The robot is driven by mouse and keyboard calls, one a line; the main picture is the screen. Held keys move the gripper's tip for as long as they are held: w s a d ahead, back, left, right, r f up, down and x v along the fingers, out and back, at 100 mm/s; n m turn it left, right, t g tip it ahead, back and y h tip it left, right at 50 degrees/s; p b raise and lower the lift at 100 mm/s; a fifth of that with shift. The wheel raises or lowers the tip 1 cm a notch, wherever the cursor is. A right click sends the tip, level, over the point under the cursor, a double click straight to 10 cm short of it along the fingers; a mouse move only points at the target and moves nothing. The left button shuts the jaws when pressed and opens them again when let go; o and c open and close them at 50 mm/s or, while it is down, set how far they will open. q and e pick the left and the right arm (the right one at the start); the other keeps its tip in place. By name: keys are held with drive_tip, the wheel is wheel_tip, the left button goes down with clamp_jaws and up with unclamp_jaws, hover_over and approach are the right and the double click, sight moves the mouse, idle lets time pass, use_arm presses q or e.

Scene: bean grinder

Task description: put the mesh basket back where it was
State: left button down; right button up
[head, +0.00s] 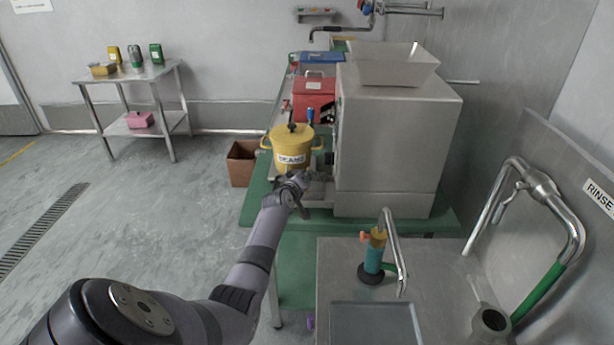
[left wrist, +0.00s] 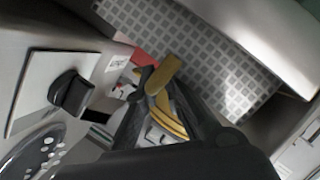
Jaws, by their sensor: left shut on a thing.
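My left gripper (head: 303,180) is low in front of the yellow pot (head: 292,160) labelled BEANS, beside the steel grinder (head: 390,150). In the left wrist view its dark fingers (left wrist: 160,95) are shut on a yellow bar like a handle (left wrist: 168,70). A curved yellow edge (left wrist: 168,120) shows between the fingers. I cannot tell what the bar belongs to. A grey gridded surface (left wrist: 205,50) lies beyond the fingers; I cannot tell whether it is the mesh basket. I make out no mesh basket in the head view. My right gripper does not show.
A red box (head: 313,98) stands behind the pot on the green table (head: 262,205). A brown bin (head: 241,164) is on the floor to the left. A teal and yellow tool (head: 373,258) stands on the counter near a tap. The left wrist view shows a black knob (left wrist: 70,92) close by.

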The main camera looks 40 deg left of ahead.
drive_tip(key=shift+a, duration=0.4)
use_arm(q)
drive_tip(key=shift+f+b, duration=0.3)
drive_tip(key=shift+b, duration=0.05)
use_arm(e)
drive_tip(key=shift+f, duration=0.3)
use_arm(q)
drive_tip(key=c, duration=1.7)
unclamp_jaws()
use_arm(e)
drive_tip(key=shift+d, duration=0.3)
use_arm(q)
drive_tip(key=shift+o, duration=0.2)
